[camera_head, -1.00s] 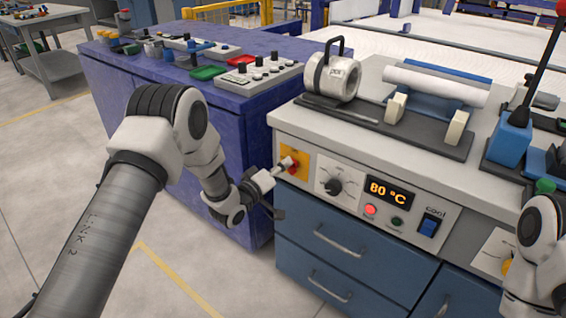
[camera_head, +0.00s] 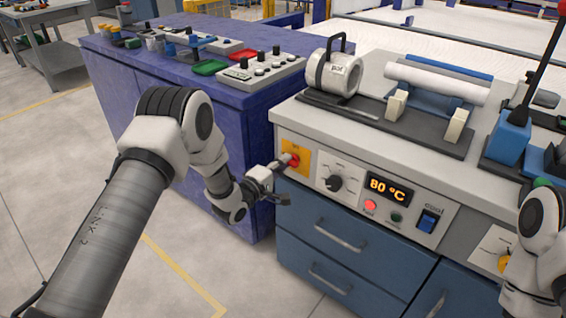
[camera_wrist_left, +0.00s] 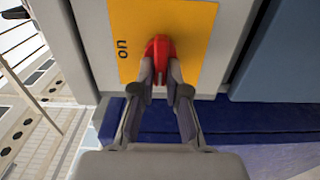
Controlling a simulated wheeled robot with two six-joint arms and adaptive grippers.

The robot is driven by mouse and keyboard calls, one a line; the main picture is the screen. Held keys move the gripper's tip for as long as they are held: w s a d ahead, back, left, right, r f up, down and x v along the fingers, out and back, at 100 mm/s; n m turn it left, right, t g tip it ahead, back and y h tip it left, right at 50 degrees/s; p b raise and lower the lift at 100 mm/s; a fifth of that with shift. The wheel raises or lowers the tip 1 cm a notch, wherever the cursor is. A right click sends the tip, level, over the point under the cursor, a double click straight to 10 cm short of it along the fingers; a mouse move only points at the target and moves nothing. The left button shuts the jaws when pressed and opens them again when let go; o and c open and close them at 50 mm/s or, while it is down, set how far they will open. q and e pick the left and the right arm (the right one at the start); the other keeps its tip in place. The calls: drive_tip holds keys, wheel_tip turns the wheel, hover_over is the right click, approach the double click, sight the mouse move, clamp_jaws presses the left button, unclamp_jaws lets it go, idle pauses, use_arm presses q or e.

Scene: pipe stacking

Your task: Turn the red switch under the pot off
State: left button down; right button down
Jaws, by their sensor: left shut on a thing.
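The red switch (camera_head: 293,159) sits on a yellow plate (camera_head: 302,152) on the front of the grey machine, below and left of the cylindrical pot (camera_head: 335,75). In the left wrist view the red switch (camera_wrist_left: 160,52) shows on the yellow plate (camera_wrist_left: 195,30), which bears the word "on" to its left. My left gripper (camera_head: 283,164) is at the switch, its fingertips (camera_wrist_left: 160,75) shut on the red knob from both sides. The fingertips hide part of the knob. My right arm shows at the right edge; its gripper is out of view.
A black dial (camera_head: 334,184), an "80 °C" display (camera_head: 389,191), a red light (camera_head: 371,204) and a blue switch (camera_head: 428,222) are on the same panel. Blue drawers (camera_head: 340,245) lie below. A purple cabinet (camera_head: 225,115) stands close on the left.

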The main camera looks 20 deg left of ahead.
use_arm(q)
drive_tip(key=shift+w+r, duration=0.15)
drive_tip(key=shift+r, duration=0.05)
drive_tip(key=c, duration=1.2)
unclamp_jaws()
drive_tip(key=shift+d+f, duration=0.1)
drive_tip(key=shift+f, duration=0.05)
drive_tip(key=v, duration=1.2)
